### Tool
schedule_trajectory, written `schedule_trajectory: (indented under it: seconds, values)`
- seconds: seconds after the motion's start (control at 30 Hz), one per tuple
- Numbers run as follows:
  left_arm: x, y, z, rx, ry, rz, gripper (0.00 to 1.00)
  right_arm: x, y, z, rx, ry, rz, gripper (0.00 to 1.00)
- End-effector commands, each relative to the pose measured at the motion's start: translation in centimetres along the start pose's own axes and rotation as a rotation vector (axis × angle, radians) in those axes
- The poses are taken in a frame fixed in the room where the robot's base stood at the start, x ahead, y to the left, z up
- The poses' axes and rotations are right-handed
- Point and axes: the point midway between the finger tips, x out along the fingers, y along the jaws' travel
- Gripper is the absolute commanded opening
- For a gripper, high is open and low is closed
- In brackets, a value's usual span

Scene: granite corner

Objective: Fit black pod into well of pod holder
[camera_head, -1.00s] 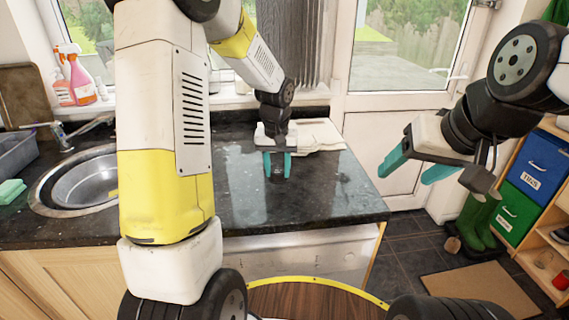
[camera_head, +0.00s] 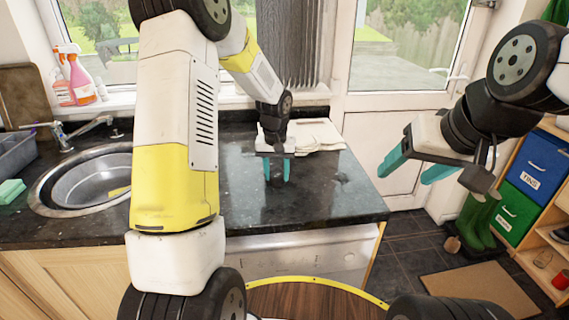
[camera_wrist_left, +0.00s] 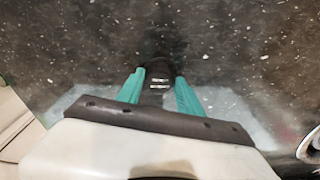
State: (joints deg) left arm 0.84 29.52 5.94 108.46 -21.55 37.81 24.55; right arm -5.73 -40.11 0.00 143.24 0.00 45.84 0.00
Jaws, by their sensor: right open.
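My left gripper (camera_head: 277,181) points down low over the dark granite counter. In the left wrist view its teal fingers (camera_wrist_left: 159,85) stand a little apart, one on each side of a dark thing, which I take as the black pod (camera_wrist_left: 158,82). The pod fills the gap and reaches past the fingertips, with small pale marks on it. In the head view the pod shows only as a dark patch between the fingers. I cannot make out the pod holder with its well. My right gripper (camera_head: 410,172) is open and empty, off the counter's right side.
The granite counter (camera_head: 240,205) is mostly bare around my left gripper. Pale boards (camera_head: 318,136) lie behind it. A steel sink (camera_head: 85,185) is at the left, with spray bottles (camera_head: 80,78) on the sill. Blue and green boxes (camera_head: 535,165) stand at the far right.

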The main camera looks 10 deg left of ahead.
Motion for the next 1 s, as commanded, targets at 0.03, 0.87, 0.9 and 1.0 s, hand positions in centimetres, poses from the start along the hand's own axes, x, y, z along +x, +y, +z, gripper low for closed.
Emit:
schedule_trajectory:
  seconds: [0.03,0.87,0.9,1.0]
  values:
    - [0.0,0.0,0.0,0.0,0.0,0.0,0.55,0.0,0.0,0.0,0.0,0.0,0.0,0.65]
    - [-8.3,0.0,-0.1,0.0,0.004,0.0,0.61,0.0,0.0,0.0,0.0,0.0,0.0,0.65]
    - [-9.1,0.1,-0.1,0.0,0.004,0.001,0.61,0.0,0.0,0.0,0.0,0.0,0.0,0.65]
    - [-10.6,0.1,-0.1,0.0,0.003,0.001,0.61,0.0,0.0,0.0,0.0,0.0,0.0,0.65]
